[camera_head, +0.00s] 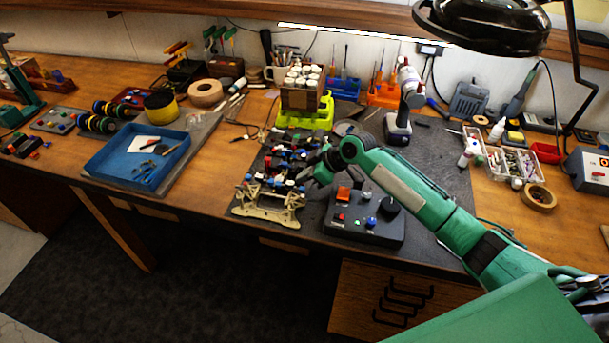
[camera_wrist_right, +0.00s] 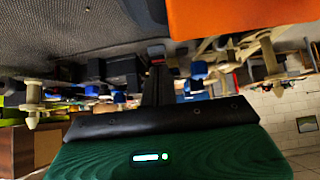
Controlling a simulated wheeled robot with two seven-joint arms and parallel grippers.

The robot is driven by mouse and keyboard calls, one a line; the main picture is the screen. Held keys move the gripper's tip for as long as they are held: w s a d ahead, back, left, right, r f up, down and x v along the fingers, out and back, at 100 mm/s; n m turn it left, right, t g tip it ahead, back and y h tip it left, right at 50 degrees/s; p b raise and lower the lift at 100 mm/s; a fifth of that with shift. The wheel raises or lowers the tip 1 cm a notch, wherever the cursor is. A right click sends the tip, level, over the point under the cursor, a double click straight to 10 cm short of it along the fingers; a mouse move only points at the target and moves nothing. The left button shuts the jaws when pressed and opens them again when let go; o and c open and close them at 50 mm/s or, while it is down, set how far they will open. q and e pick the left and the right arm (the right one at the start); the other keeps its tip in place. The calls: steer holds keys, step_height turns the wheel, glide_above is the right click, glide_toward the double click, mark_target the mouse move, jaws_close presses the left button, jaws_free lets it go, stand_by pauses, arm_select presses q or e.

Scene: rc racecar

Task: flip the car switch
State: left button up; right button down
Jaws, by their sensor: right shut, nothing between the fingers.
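The RC car (camera_head: 268,204) sits on the dark work mat, its beige chassis part facing the front edge and several blue, red, black and white parts on top. My right gripper (camera_head: 306,174) is shut and empty at the right side of the car, over its parts; I cannot tell whether it touches any. In the right wrist view, the shut dark fingers (camera_wrist_right: 158,84) point toward the car's beige and dark parts (camera_wrist_right: 268,58), which appear upside down. I cannot make out the car's switch. My left gripper is not in view.
A black control box (camera_head: 365,228) with an orange switch and a dark knob stands right of the car, close under my right forearm. A crate of white-capped bottles (camera_head: 300,92) stands behind the car. A blue tray (camera_head: 133,158) lies left. A lamp (camera_head: 485,25) hangs at upper right.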

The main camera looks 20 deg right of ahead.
steer(key=shift+a, duration=0.1)
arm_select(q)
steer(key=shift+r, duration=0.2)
arm_select(e)
steer(key=shift+w+a+r, duration=0.25)
steer(key=shift+w+a, duration=0.2)
steer(key=shift+a, duration=0.1)
steer(key=shift+r, duration=0.1)
